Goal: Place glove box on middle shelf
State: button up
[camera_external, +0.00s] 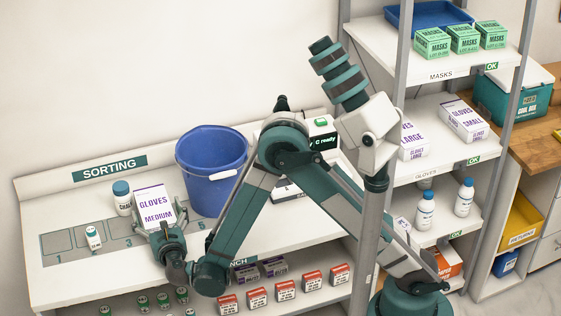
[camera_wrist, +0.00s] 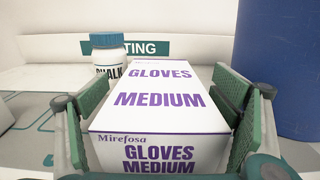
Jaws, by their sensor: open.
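The glove box (camera_external: 155,205) is white with purple "GLOVES MEDIUM" lettering and stands on the sorting bench. In the wrist view the glove box (camera_wrist: 160,107) fills the middle, between my fingers. My gripper (camera_external: 163,236) is at the near side of the box.
A chalk bottle (camera_external: 122,197) stands just left of the box, and a blue bucket (camera_external: 211,165) close on its right. Mask boxes (camera_external: 464,39) fill part of the top shelf; white bottles (camera_external: 425,211) stand below.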

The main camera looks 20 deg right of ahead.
aim_at(156, 210)
dwell(0.5)
jog(key=c, duration=1.1)
jog(key=shift+r, duration=0.1)
notch_tip(156, 210, up, 18)
jog(key=p, duration=0.4)
jog(key=shift+w, duration=0.1)
jog(key=shift+c, duration=0.3)
